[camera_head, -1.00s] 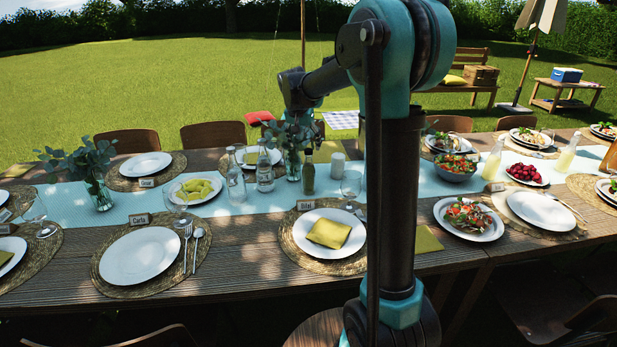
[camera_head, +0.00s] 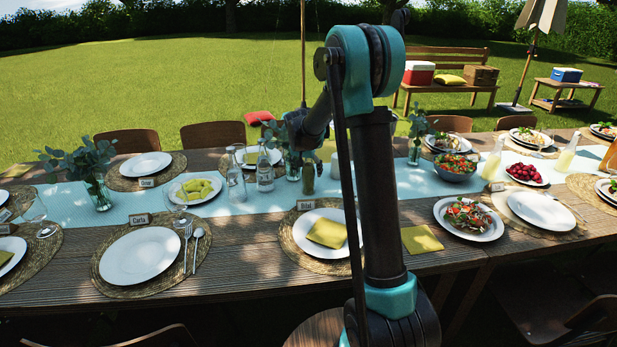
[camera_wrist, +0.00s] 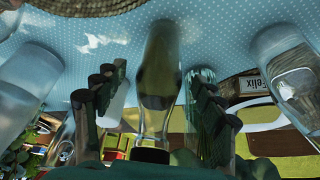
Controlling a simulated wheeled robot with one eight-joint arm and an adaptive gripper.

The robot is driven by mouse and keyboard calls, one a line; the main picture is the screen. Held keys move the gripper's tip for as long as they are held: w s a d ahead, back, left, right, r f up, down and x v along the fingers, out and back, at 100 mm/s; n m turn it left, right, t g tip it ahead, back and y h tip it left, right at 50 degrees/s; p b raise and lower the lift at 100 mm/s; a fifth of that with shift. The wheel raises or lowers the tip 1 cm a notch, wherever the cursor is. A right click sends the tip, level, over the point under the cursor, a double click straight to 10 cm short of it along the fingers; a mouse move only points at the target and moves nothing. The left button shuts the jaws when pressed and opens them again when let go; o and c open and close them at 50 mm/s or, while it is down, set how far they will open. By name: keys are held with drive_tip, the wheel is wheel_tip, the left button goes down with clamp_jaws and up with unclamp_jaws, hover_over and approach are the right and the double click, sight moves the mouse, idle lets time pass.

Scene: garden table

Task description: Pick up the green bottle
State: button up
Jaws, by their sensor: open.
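The green bottle (camera_head: 308,180) stands upright on the light blue runner, its upper part hidden behind my gripper (camera_head: 304,145) in the head view. In the wrist view the picture is upside down; the green bottle (camera_wrist: 160,75) is in the middle, base at the top and dark cap at the bottom. My gripper (camera_wrist: 155,85) is open, with one dark finger on each side of the bottle. Gaps show beside the bottle, so the fingers appear not to grip it.
Clear bottles (camera_head: 265,172) stand just left of the green bottle, with a leafy vase (camera_head: 293,165) behind. A plate with a yellow napkin (camera_head: 327,232) is in front. In the wrist view, clear glass (camera_wrist: 290,65) stands at right and more glass (camera_wrist: 25,85) at left.

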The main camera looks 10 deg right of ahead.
drive_tip(key=shift+x, duration=0.9)
drive_tip(key=shift+r, duration=0.1)
clamp_jaws()
